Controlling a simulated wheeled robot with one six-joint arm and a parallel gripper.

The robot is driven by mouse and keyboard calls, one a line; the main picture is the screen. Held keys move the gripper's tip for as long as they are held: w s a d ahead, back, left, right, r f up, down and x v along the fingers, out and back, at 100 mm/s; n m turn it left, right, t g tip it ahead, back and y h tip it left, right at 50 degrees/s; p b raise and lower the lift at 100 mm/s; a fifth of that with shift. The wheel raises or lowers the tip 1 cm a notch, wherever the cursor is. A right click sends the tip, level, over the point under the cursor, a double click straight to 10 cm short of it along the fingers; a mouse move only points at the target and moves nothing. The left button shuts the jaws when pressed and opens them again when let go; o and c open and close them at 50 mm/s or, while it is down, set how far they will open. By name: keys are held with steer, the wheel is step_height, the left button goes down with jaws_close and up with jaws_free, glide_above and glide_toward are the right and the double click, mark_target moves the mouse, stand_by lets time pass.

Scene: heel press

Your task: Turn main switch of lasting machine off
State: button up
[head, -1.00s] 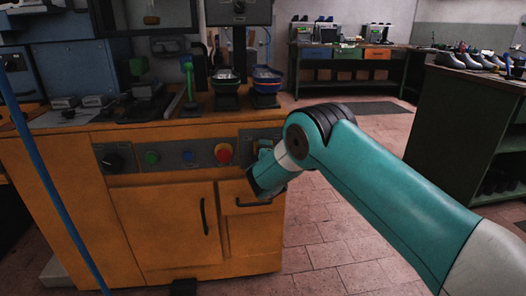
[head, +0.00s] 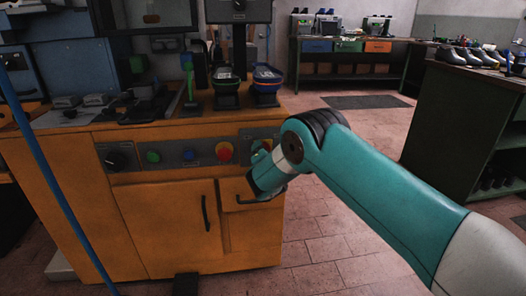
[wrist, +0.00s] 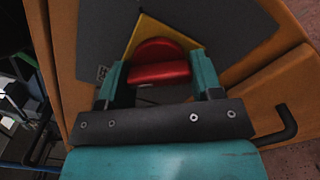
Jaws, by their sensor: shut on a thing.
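The lasting machine's main switch (wrist: 160,73) is a red handle on a red disc, over a yellow plate (wrist: 137,33) on a dark grey panel. My gripper (wrist: 157,82) has its two teal fingers on either side of the red handle and is shut on it. In the wrist view the handle lies nearly level, while the yellow plate looks tilted. In the head view my gripper (head: 262,158) is at the right end of the machine's (head: 165,215) front panel and hides most of the switch.
Left of the switch the panel carries a red button (head: 224,151), a blue button (head: 188,155), a green button (head: 153,157) and a black knob (head: 118,158). A black drawer handle (wrist: 287,126) sticks out near my gripper. Open tiled floor lies right of the machine.

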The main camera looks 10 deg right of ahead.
steer(key=shift+f+n, duration=0.1)
steer(key=shift+n, duration=0.6)
steer(key=o, duration=0.9)
steer(key=s+b, duration=0.3)
steer(key=s, duration=0.2)
steer(key=s+a+b, duration=0.1)
steer(key=s+b, duration=0.3)
steer(key=s, duration=0.2)
steer(key=s+b, duration=0.4)
steer(key=s, duration=0.2)
steer(key=shift+s+a, duration=0.2)
steer(key=shift+a, duration=0.05)
